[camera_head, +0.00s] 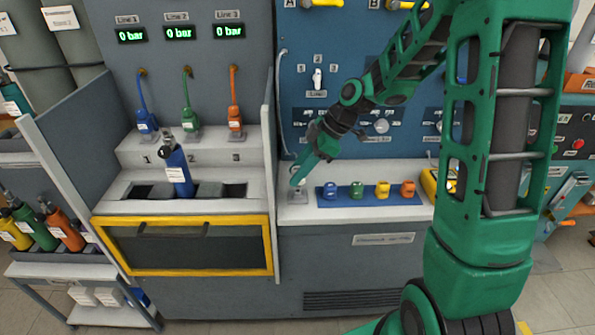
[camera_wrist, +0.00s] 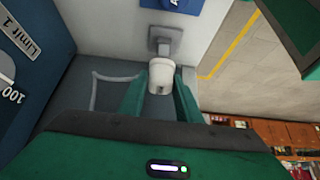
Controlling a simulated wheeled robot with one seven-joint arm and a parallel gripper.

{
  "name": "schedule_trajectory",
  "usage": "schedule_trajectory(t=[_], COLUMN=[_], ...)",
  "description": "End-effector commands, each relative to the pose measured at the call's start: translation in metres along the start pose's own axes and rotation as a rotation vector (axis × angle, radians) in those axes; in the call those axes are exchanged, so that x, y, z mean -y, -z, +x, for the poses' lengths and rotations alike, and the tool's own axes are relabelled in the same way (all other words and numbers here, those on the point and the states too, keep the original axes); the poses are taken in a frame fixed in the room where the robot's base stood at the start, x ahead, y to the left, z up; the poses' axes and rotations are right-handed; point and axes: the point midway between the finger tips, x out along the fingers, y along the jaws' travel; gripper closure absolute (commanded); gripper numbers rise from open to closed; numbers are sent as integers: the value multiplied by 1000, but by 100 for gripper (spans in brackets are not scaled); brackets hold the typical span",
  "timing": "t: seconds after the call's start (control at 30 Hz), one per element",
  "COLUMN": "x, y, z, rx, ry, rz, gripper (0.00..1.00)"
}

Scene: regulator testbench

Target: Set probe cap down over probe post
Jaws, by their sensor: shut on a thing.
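The white probe cap (camera_wrist: 161,76) is between the two green fingers of my gripper (camera_wrist: 160,98) in the wrist view, and the fingers are shut on it. The grey probe post (camera_wrist: 164,48) with its square base stands on the white bench top, directly beyond the cap and in line with it. I cannot tell whether the cap touches the post or is just apart from it. In the head view my gripper (camera_head: 297,181) reaches down at the left end of the bench, just above the grey post base (camera_head: 296,196). The cap is mostly hidden there.
A blue tray (camera_head: 370,203) with several coloured caps lies right of the post. A grey divider wall (camera_head: 271,150) stands close on the left, and the blue panel (camera_head: 310,60) rises behind. A yellow device (camera_head: 432,183) sits at the bench's right end.

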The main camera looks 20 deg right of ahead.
Motion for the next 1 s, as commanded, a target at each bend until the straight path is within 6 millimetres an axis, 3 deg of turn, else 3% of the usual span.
schedule_trajectory(t=[1.0], x=[0], y=[-5], z=[9], rx=[0], ry=[1], rz=[0], gripper=[96])
